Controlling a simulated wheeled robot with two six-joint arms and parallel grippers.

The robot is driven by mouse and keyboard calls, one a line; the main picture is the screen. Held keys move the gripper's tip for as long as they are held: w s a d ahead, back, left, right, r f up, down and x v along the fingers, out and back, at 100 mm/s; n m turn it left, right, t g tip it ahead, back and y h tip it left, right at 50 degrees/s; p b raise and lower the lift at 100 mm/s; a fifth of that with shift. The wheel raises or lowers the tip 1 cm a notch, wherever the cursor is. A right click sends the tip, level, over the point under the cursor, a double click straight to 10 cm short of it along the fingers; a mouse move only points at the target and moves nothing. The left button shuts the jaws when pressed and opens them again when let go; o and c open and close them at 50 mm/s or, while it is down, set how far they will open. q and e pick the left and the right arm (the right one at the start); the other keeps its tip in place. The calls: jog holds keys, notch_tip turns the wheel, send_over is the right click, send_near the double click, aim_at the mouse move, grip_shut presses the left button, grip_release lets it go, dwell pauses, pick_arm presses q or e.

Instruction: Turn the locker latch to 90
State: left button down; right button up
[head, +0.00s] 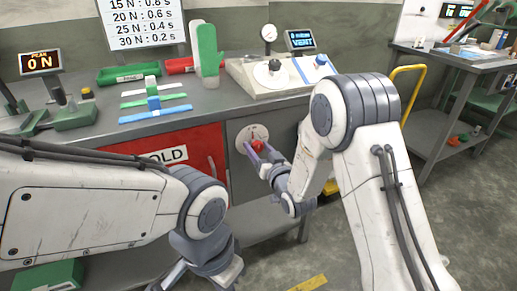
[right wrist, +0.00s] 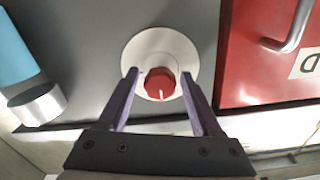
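The locker latch is a red knob (head: 257,146) on a round pale dial plate (head: 246,131) on the grey cabinet front, right of the red door. In the right wrist view the knob (right wrist: 160,82) carries a white mark pointing toward the bottom of the picture. My right gripper (right wrist: 160,76) is open, with one purple finger on each side of the knob and a visible gap to each. It reaches the dial from the right in the head view. My left gripper (head: 200,278) hangs at the bottom edge, partly cut off, away from the latch. Its opening is unclear.
The red door (head: 190,165) with a handle and "OLD" lettering is left of the dial. The bench above holds a gauge unit (head: 275,72), green and red trays, colored strips and a force display (head: 40,61). A yellow rail (head: 408,92) stands at right.

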grip_shut()
jog(key=shift+m, duration=0.3)
jog(key=m+b, duration=0.1)
jog(key=m, duration=0.2)
jog(key=m+b, duration=0.1)
jog(key=m, duration=0.8)
jog(key=shift+m, duration=0.3)
jog(key=m, duration=0.4)
jog(key=shift+m+b, duration=0.3)
jog(key=shift+b, duration=0.05)
